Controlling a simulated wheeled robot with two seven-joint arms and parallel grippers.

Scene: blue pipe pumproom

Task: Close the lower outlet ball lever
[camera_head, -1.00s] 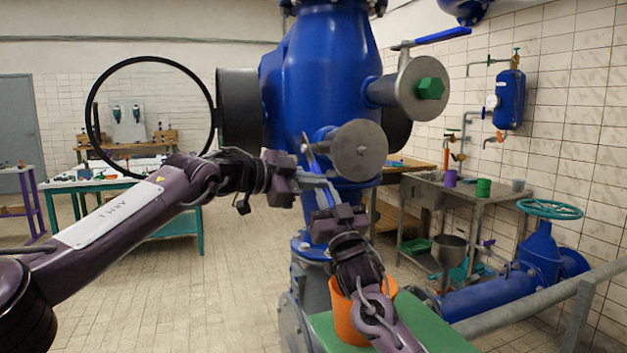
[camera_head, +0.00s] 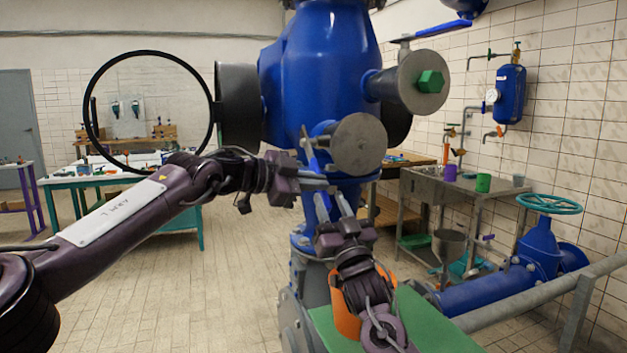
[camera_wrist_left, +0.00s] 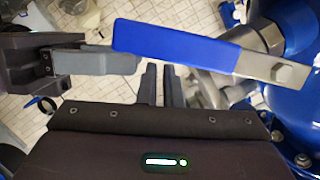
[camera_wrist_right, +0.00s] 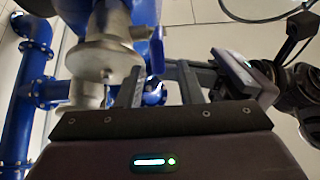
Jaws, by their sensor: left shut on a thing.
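The lower outlet ball lever has a blue handle (camera_head: 310,155) beside a round grey flange (camera_head: 358,144) below the big blue body. In the left wrist view the handle (camera_wrist_left: 175,45) runs across, just beyond my left fingertips, to a metal stem on the right. My left gripper (camera_head: 318,185) is at the handle's lower end, its fingers (camera_wrist_left: 160,80) close together on it; the contact itself is hard to see. My right gripper (camera_head: 333,203) is just below, fingers apart (camera_wrist_right: 160,80), with nothing seen between them. One of its fingers comes close to my left fingertips.
A higher flange with a green nut (camera_head: 431,82) sticks out above. A black hoop (camera_head: 88,105) stands at left. The floor left of the valve is clear.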

